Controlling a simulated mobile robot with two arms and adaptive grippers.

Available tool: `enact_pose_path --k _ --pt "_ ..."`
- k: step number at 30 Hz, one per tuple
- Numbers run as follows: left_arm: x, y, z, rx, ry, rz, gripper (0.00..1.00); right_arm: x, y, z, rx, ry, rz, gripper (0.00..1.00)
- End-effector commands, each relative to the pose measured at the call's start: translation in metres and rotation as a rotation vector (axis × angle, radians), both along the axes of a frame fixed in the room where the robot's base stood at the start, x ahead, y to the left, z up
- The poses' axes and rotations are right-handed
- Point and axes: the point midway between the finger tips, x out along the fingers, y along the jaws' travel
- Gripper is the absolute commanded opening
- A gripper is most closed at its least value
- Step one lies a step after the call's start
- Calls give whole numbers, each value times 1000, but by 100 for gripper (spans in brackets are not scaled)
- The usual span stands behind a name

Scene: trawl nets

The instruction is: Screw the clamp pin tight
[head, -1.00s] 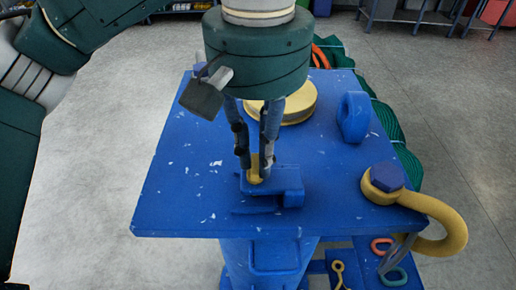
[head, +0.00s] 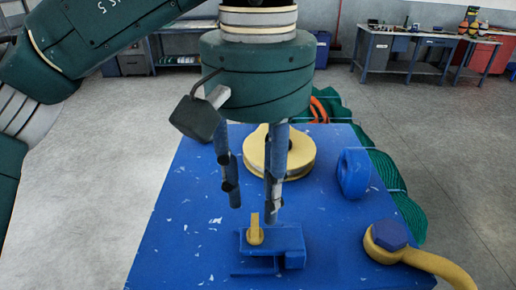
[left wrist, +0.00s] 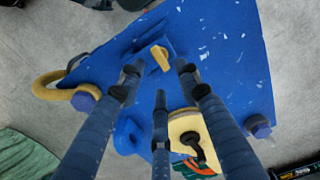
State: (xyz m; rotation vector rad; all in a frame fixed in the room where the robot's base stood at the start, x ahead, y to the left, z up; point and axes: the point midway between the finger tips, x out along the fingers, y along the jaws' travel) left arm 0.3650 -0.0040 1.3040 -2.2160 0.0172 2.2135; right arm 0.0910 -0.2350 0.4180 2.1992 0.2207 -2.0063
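The clamp pin, a small yellow tab (head: 255,229), stands upright in the blue clamp (head: 287,238) on the blue table. It also shows in the left wrist view (left wrist: 160,57), lying clear between and beyond the fingertips. My left gripper (head: 252,210) points down over the clamp, its fingers spread and empty. In the left wrist view my left gripper (left wrist: 158,77) shows three separate fingers, with nothing held between them. Their tips appear apart from the pin. My right gripper is in no view.
On the blue table (head: 190,238), a yellow pulley wheel (head: 296,162) lies behind the clamp. A blue ring (head: 354,173) stands at the right, and a yellow shackle with a blue bolt (head: 391,235) sits at the right edge. Green netting (head: 385,180) lies beyond. The table's left side is clear.

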Motion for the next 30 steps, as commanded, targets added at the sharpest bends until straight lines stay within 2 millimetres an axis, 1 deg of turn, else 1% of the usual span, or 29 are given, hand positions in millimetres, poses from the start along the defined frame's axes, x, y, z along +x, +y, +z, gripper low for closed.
enact_pose_path --k 1,6,9,12,17,30 --pt "1 0 14 -1 -7 5 34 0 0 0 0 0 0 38" --pt "0 0 47 -1 -5 5 34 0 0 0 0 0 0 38" --pt "0 0 61 -1 -4 4 34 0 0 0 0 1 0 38" --pt "0 0 70 -1 -3 3 34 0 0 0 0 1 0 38" --pt "0 0 76 -2 -2 1 34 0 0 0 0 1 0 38" --pt "0 0 76 -2 -1 0 34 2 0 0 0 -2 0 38"
